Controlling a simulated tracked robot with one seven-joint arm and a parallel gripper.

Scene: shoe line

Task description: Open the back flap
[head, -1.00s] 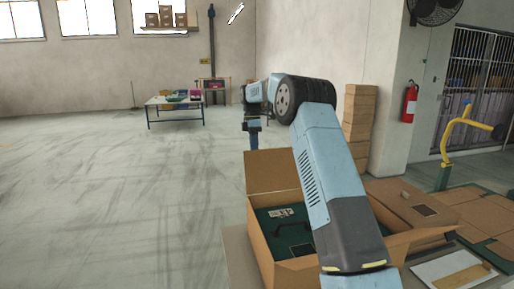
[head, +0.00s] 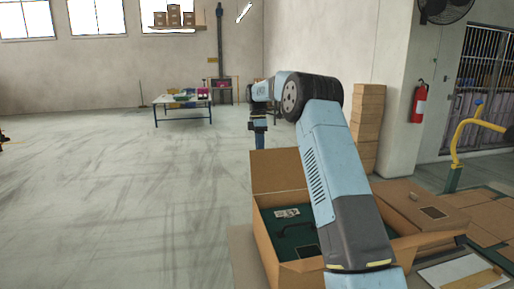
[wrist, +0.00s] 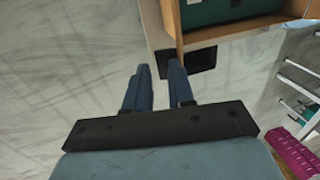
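An open cardboard box (head: 262,225) stands in the front middle of the head view, partly hidden by my arm. A green case (head: 290,240) with a black handle lies in it. The back flap (head: 278,170) stands raised at the far side. The flap on the right slants outward. The box wall (wrist: 230,38) and green case (wrist: 220,10) show above the fingertips there.
A closed carton (head: 410,205) lies right of the box, near a white tray (head: 460,272). A box stack (head: 367,130) stands by the wall. A yellow post (head: 463,140) is at right. A table (head: 182,98) stands far back.

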